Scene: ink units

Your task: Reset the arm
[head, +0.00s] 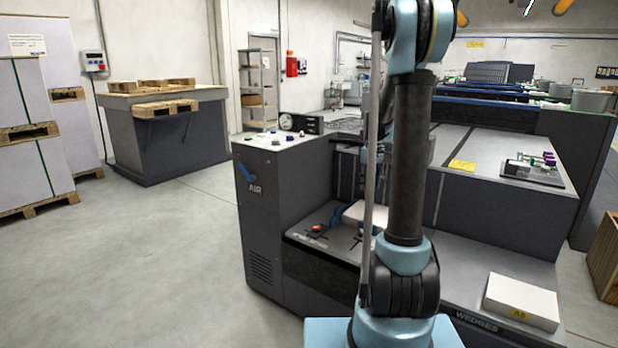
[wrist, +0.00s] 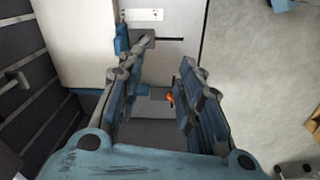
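My gripper (wrist: 166,58) is open in the wrist view, its two blue-padded fingers spread apart with nothing between the tips. Below it are a pale surface, a grey plate with a dark slot and a small orange part (wrist: 169,99). I cannot tell how far above them the fingers are. In the head view my arm stands upright in front of the dark machine with the AIR mark (head: 255,188). The arm covers part of the machine, and the gripper is mostly hidden behind it.
An orange knob (head: 317,228) and a white block (head: 368,214) sit on the machine's low shelf. A white block marked A5 (head: 520,299) lies at the right, near the WEDGES label. The floor at the left is clear.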

